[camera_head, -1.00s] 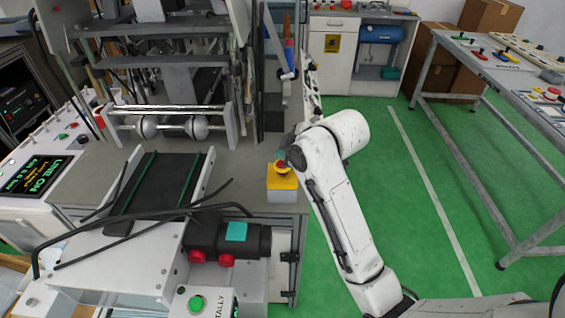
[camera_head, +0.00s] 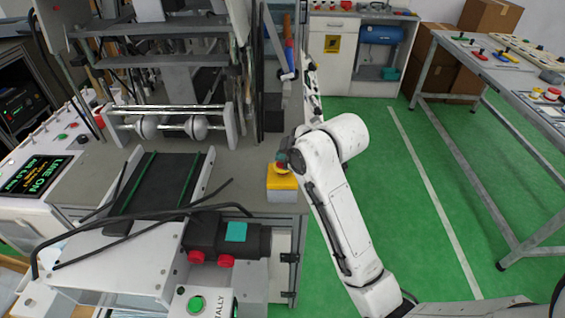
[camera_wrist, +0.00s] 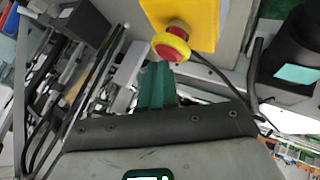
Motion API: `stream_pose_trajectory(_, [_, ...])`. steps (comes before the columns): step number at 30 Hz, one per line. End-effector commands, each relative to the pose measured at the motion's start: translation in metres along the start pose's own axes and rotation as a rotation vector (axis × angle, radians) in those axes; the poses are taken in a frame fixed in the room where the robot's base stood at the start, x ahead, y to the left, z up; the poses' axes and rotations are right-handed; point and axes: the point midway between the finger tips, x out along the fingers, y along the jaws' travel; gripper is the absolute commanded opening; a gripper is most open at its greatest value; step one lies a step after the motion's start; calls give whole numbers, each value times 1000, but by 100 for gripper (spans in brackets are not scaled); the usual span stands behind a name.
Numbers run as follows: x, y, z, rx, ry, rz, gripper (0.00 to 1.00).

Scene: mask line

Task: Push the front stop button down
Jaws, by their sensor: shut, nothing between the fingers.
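The front stop button (camera_head: 281,167) is a red mushroom head with a yellow collar on a yellow-topped box (camera_head: 282,184). It stands at the right front corner of the machine bench. In the wrist view the red button (camera_wrist: 172,46) and its yellow box (camera_wrist: 200,20) are at the top centre. My gripper shows in the wrist view as closed teal fingers (camera_wrist: 155,86) just below the button. In the head view the gripper is mostly hidden behind my wrist at the button. I cannot tell whether the fingertips touch the red head.
A conveyor belt (camera_head: 160,184) lies left of the button. A workbench (camera_head: 500,70) stands at the right. Green floor (camera_head: 400,200) is clear between.

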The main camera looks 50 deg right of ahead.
Motion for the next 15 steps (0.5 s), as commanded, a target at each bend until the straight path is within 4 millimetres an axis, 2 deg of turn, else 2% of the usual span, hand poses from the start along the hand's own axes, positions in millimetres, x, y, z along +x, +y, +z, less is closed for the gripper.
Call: stream_pose_trajectory(15, [-1,1,0,1,-2,-1,0])
